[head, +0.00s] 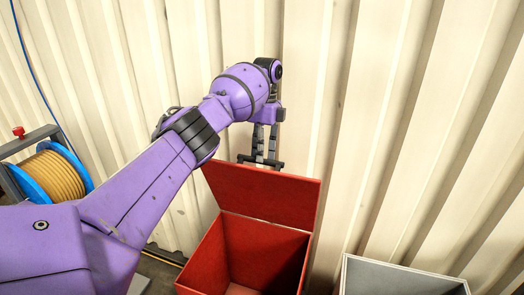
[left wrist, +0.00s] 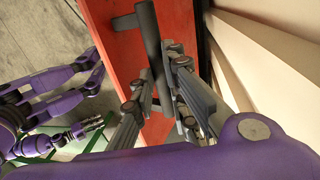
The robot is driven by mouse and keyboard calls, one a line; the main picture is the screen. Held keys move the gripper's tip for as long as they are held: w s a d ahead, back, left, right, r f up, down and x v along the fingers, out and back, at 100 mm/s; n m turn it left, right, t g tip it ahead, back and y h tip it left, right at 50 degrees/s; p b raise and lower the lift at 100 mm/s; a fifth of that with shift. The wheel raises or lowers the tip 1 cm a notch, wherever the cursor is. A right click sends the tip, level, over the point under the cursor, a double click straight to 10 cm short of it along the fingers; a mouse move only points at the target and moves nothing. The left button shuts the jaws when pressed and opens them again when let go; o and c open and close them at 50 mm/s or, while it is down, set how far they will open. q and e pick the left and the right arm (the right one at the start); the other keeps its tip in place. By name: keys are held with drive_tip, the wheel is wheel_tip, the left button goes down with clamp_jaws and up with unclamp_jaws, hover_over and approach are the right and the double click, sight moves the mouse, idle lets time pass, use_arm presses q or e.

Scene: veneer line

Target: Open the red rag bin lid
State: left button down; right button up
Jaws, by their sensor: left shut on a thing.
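The red rag bin (head: 205,255) stands by the wall, and its inside shows in the head view. Its red lid (head: 265,193) is up, tilted back toward the wall at the hinge edge. A dark bar handle (head: 245,159) sits along the lid's top edge. My left gripper (head: 264,158) is shut on this handle. In the left wrist view the fingers (left wrist: 162,75) lie on both sides of the dark handle (left wrist: 150,35), against the red lid (left wrist: 105,25). A purple arm at the left of that view seems to be my right one; its gripper (left wrist: 85,130) is small and unclear.
A pale corrugated wall (head: 400,100) rises close behind the bin. A grey open bin (head: 400,275) stands to the right. A hose reel (head: 50,178) with blue rims is at the left. My left arm crosses the left half of the head view.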

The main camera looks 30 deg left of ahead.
use_arm(q)
drive_tip(key=shift+s+d+f+g, duration=0.1)
drive_tip(key=shift+s+f+g, duration=0.05)
drive_tip(key=shift+f, duration=0.6)
drive_tip(key=shift+s+d+f+g, duration=0.1)
drive_tip(key=shift+f+g, duration=0.05)
drive_tip(key=shift+f, duration=0.55)
use_arm(e)
drive_tip(key=shift+s+f, duration=0.25)
drive_tip(key=shift+f, duration=0.05)
use_arm(q)
drive_tip(key=c, duration=2)
unclamp_jaws()
drive_tip(key=shift+c, duration=0.2)
drive_tip(key=shift+o, duration=1.2)
drive_tip(key=shift+w+a+f, duration=0.15)
drive_tip(key=shift+w+f, duration=0.05)
drive_tip(key=shift+w, duration=0.15)
drive_tip(key=shift+o, duration=0.6)
drive_tip(key=shift+w+a, duration=0.1)
drive_tip(key=shift+w, duration=0.25)
drive_tip(key=s+v, duration=0.1)
drive_tip(key=v, duration=0.7)
drive_tip(key=shift+r, duration=0.3)
use_arm(e)
drive_tip(key=shift+w+a+r, duration=0.1)
drive_tip(key=shift+w+r, duration=0.2)
drive_tip(key=shift+w, duration=0.3)
use_arm(q)
drive_tip(key=shift+w, duration=0.1)
